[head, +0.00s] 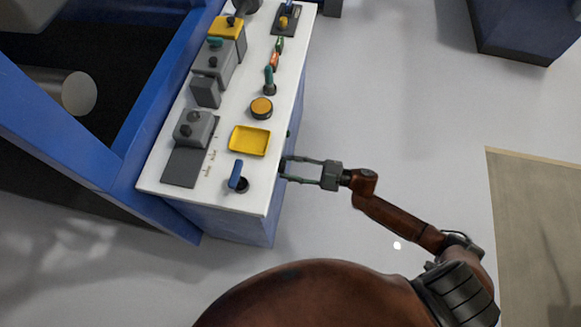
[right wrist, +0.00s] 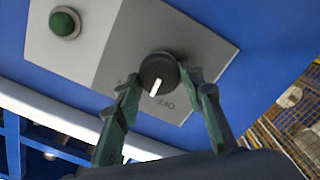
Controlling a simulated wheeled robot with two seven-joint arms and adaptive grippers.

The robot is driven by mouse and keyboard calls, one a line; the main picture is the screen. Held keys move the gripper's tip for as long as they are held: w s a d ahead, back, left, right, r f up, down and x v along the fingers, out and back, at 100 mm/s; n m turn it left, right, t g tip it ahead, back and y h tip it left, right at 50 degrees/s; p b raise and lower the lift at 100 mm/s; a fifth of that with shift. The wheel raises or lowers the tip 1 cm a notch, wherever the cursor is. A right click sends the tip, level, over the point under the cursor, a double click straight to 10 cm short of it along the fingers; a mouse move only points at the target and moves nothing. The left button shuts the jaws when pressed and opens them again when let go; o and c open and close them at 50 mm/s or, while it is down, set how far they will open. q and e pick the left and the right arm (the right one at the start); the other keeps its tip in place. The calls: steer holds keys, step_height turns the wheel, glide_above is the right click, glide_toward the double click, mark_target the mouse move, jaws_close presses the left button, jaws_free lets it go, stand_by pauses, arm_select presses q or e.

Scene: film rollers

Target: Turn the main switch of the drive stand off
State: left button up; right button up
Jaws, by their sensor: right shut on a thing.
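The main switch is a round black knob (right wrist: 159,70) with a white pointer line, set on a grey and white plate (right wrist: 205,45) on the blue side of the drive stand (head: 222,222). In the right wrist view the pointer line points down and slightly left. My right gripper (head: 284,168) reaches the stand's right side in the head view. In the right wrist view its green fingers (right wrist: 161,78) are shut on the knob, one on each side. My left gripper is not in view.
A green button (right wrist: 65,23) sits on the same plate. The stand's white top (head: 215,150) carries a yellow tray (head: 249,141), a blue lever (head: 236,175), an orange button (head: 262,107) and grey blocks. The floor to the right of the stand (head: 420,110) is clear.

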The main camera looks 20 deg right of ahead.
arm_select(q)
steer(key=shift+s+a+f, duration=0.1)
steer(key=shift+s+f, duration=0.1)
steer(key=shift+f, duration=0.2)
arm_select(e)
steer(key=n, duration=0.5)
steer(key=shift+f+n, duration=0.1)
steer(key=shift+n, duration=0.3)
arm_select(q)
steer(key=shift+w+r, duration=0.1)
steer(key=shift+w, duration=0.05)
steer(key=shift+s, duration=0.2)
arm_select(e)
steer(key=o, duration=1.2)
steer(key=shift+c, duration=0.2)
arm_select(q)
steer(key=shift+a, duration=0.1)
